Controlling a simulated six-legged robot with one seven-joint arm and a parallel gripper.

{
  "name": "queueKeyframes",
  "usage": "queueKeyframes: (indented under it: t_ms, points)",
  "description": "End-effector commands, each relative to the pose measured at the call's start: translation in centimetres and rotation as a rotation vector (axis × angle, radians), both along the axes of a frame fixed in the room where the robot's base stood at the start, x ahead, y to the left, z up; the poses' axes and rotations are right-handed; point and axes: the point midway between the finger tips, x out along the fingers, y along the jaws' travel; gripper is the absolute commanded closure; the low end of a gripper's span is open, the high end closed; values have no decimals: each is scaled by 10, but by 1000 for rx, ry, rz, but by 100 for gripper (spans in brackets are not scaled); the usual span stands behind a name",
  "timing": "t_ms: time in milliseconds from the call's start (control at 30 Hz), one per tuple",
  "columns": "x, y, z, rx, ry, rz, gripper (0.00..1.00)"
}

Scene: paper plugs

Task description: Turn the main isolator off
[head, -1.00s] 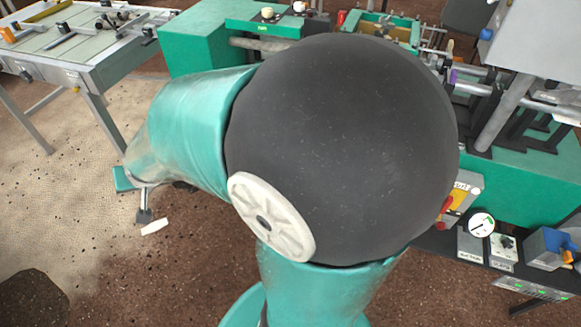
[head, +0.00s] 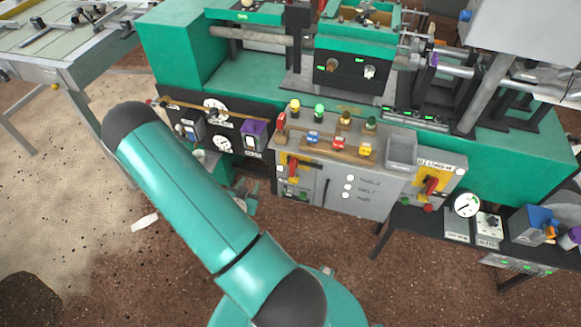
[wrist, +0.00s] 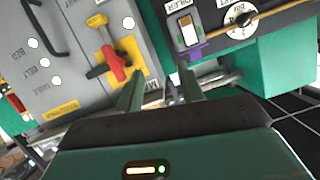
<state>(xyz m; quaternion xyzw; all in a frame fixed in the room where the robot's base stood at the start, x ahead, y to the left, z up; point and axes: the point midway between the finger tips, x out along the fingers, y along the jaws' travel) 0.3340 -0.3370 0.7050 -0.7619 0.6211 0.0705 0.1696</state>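A red rotary handle on a yellow plate sits at the left end of the grey control cabinet (head: 340,197); this left handle (head: 291,167) also shows in the wrist view (wrist: 114,62). A second red handle (head: 431,187) on a yellow plate is at the cabinet's right end, under a label only partly readable. I cannot read which one is the main isolator. My gripper (wrist: 160,92) is open and empty, its fingers apart, with the left handle just beyond the left finger. In the head view the gripper is mostly hidden behind my arm.
A black panel (head: 180,105) with gauges and a purple-edged switch (head: 254,135) is left of the cabinet. A low black bench (head: 410,222) with a gauge and boxes stands to the right.

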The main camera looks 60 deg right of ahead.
Motion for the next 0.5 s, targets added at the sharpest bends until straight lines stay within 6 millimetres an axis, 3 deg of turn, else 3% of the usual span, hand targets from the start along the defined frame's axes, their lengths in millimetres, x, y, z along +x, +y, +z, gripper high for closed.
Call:
queueKeyframes:
  t_ms: [33,200,333,500]
  points:
    - [-23,-5,-11,-56,29,-21,62]
    - [-77,-14,-22,-238,81,-51,62]
    - [-99,-14,-24,-322,108,-48,62]
    - [-106,-19,-23,-356,114,-47,62]
